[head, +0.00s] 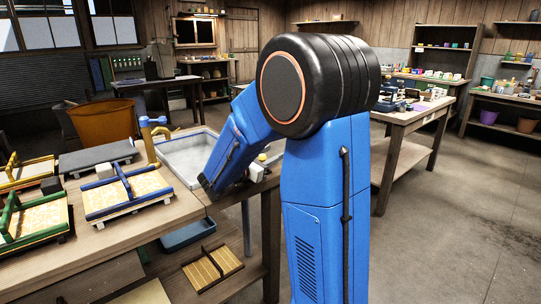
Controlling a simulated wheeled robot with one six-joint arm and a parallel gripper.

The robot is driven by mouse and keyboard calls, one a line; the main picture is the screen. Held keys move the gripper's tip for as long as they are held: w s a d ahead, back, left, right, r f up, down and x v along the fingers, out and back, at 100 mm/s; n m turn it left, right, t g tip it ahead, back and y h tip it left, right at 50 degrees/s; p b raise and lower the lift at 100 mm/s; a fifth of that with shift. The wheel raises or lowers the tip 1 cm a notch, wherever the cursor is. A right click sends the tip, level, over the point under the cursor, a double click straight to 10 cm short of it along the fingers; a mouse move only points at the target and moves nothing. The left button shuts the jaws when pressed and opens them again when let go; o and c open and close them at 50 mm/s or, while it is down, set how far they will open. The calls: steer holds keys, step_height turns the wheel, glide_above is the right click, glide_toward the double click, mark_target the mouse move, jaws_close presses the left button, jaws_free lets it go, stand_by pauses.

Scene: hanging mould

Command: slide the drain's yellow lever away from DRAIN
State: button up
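A pale basin (180,146) is set into the wooden bench, partly hidden behind my blue arm. A small whitish fitting (257,173) sits at the bench edge right of the basin. A small yellow piece (262,158) shows on top of it; it may be the drain's lever, but it is too small to tell. No DRAIN lettering can be read. My arm bends down over the basin's right side, its lower end close to the fitting. My gripper's fingers cannot be made out, so I cannot tell whether they touch anything.
Framed moulds, one with blue bars (128,190), lie on the bench left of the basin. A yellow post with a blue top (150,135) stands at the basin's left. A grey pipe (247,230) runs below the bench near a blue tub (188,235). Open floor lies right.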

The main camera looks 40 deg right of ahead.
steer(key=v, duration=1.7)
steer(key=shift+a, duration=0.2)
steer(key=shift+s+d, duration=0.1)
steer(key=shift+s, duration=0.05)
steer(key=s+d+f+m+g+y, duration=0.2)
steer(key=s+f+m+y, duration=0.15)
steer(key=s, duration=0.55)
steer(key=s+d+f+m+g+y, duration=0.1)
steer(key=s+f+m+g+y, duration=0.15)
steer(key=s+m+y, duration=0.4)
steer(key=s+a+f+m+t+y, duration=0.2)
steer(key=s+a+m+t+y, duration=0.3)
steer(key=s+a, duration=0.5)
steer(key=shift+s+a+m+y, duration=0.15)
steer(key=shift+a+m+y, duration=1.2)
steer(key=shift+m, duration=0.35)
